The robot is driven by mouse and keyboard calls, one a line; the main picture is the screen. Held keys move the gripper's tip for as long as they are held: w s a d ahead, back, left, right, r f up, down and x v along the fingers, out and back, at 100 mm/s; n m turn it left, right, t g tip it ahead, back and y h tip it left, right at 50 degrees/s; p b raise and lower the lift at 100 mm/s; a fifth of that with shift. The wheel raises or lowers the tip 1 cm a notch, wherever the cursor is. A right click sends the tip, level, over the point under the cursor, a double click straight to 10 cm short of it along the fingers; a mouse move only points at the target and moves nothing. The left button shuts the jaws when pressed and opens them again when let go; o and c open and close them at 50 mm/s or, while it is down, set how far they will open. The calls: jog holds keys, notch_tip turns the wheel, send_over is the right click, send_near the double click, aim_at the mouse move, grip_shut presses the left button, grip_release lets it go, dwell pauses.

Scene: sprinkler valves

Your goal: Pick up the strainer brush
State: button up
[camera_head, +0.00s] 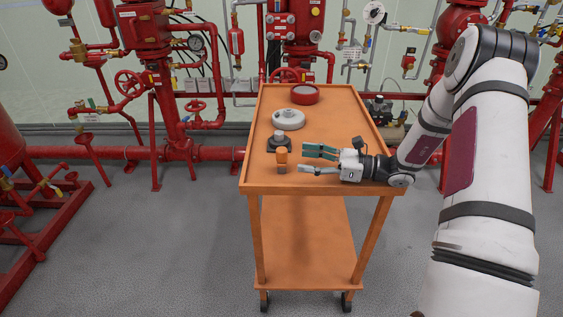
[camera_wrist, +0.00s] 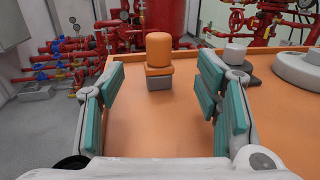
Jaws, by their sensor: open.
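The strainer brush (camera_head: 282,158) stands upright near the front left of the orange cart top, with an orange upper part and a grey lower part. It also shows in the wrist view (camera_wrist: 159,55), standing beyond the fingertips and roughly between them, a little left of centre. My gripper (camera_head: 310,161) is open and empty, low over the cart top, to the right of the brush. In the wrist view its two teal-padded fingers (camera_wrist: 152,90) are spread wide on either side. The brush is apart from both fingers.
Behind the brush on the cart (camera_head: 255,188) are a dark fitting with a light top (camera_head: 279,142), a pale grey round part (camera_head: 288,119) and a red ring (camera_head: 304,94). The fitting stands close to the brush. Red pipes and valves (camera_head: 144,70) line the wall behind.

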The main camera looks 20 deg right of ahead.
aim_at(282, 155)
jog(key=x, duration=0.7)
jog(key=shift+w+a+r, duration=0.1)
jog(key=shift+a, duration=0.1)
jog(key=shift+c, duration=0.3)
grip_shut()
